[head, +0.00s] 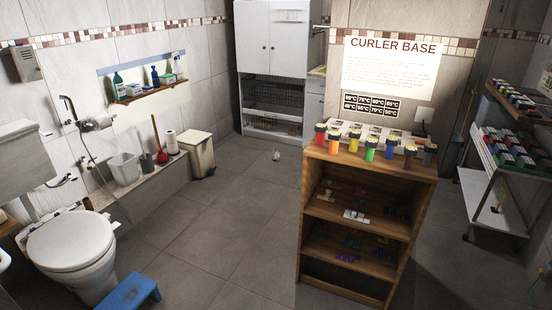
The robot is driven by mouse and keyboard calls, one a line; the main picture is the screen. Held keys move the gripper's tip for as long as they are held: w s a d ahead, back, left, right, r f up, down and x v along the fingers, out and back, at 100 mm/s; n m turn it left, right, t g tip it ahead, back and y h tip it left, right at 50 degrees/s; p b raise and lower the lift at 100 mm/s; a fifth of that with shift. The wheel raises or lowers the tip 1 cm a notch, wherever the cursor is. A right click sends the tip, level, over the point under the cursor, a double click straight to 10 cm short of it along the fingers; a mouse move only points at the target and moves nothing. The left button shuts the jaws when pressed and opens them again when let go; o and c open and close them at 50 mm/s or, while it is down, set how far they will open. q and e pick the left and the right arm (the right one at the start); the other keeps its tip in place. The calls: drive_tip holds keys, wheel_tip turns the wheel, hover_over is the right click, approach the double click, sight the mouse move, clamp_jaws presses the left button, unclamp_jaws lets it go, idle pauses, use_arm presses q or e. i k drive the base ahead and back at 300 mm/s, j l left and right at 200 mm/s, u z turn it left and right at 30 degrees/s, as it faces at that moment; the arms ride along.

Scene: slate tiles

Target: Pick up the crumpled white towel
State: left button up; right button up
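A small whitish crumpled-looking thing (276,155) lies on the grey tiled floor in the head view, in front of the tall white cabinet. It may be the white towel, but it is too small to tell for sure. Neither of my grippers shows in this view.
The open floor (222,225) between toilet (70,240) and wooden shelf unit (368,255) is clear. A blue step stool (128,292) stands at the front left. A beige bin (198,153) and white cabinet (272,40) stand behind. A metal cart (495,205) is at right.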

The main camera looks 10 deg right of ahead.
sight(276, 156)
drive_tip(key=i+z, duration=0.3)
drive_tip(key=i+u, duration=0.15)
drive_tip(key=i, duration=0.45)
drive_tip(key=i+u, duration=0.15)
drive_tip(key=i, duration=0.45)
drive_tip(key=i+u, duration=0.15)
drive_tip(key=i, duration=0.5)
drive_tip(key=i+l+u, duration=0.15)
drive_tip(key=i, duration=0.45)
drive_tip(key=i+l+z, duration=0.15)
drive_tip(key=i, duration=0.5)
drive_tip(key=i+z, duration=0.2)
drive_tip(key=i, duration=0.45)
drive_tip(key=i+j+z, duration=0.15)
drive_tip(key=i, duration=0.5)
drive_tip(key=i+j+z, duration=0.2)
drive_tip(key=i, duration=0.4)
drive_tip(key=i+z, duration=0.1)
drive_tip(key=i, duration=0.65)
drive_tip(key=i+j+z, duration=0.15)
drive_tip(key=i, duration=0.6)
